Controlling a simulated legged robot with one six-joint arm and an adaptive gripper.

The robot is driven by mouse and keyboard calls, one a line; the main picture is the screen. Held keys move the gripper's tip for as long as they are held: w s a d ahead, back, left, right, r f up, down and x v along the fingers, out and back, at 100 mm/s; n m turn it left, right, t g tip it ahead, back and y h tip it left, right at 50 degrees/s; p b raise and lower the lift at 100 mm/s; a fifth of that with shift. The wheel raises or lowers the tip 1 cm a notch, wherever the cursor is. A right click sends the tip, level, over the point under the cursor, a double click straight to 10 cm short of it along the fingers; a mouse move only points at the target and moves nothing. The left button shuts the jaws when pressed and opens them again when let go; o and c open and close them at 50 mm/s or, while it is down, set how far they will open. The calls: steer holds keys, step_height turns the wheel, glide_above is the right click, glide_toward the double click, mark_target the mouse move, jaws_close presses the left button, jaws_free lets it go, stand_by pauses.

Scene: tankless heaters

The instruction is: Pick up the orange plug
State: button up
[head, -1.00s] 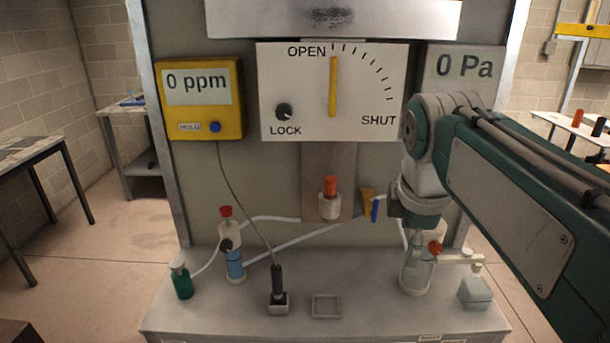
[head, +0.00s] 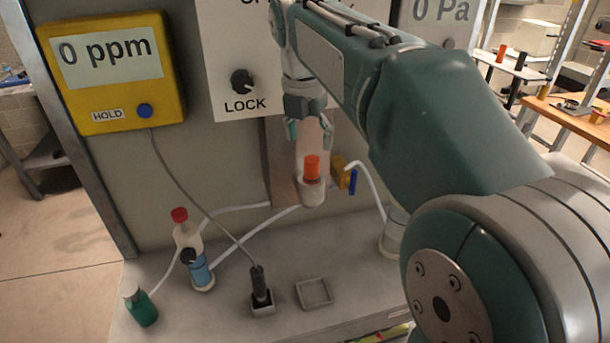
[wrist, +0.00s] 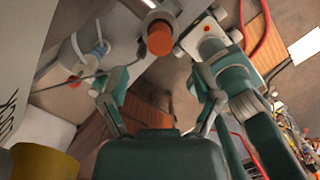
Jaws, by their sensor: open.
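The orange plug (head: 312,166) stands upright in a white cylindrical holder (head: 312,191) on the front of the panel. My gripper (head: 309,137) is just above the plug in the head view, its fingers pointing down. In the wrist view, the orange plug (wrist: 159,39) shows its round end beyond my open fingers, near the top middle. My gripper (wrist: 162,88) is open and empty there, one finger to each side. The gap between plug and fingertips is hard to judge.
A yellow gas meter (head: 110,73) hangs at the left. A red-capped bottle (head: 188,248), a green bottle (head: 140,306), a black probe (head: 260,288) and a square tray (head: 314,292) stand on the ledge below. A yellow-and-blue valve (head: 347,176) and white tubes lie close right of the holder.

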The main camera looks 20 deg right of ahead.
mark_target(312, 159)
steer(key=shift+w+d+f, duration=0.1)
steer(key=shift+d+f, duration=0.1)
steer(key=shift+f, duration=0.35)
steer(key=shift+d+f, duration=0.2)
steer(key=shift+f, duration=0.3)
steer(key=f, duration=0.5)
steer(key=shift+w+a, duration=0.15)
steer(key=shift+w, duration=0.25)
steer(key=shift+f, duration=0.2)
steer(key=shift+d, duration=0.3)
steer(key=c, duration=0.3)
jaws_close()
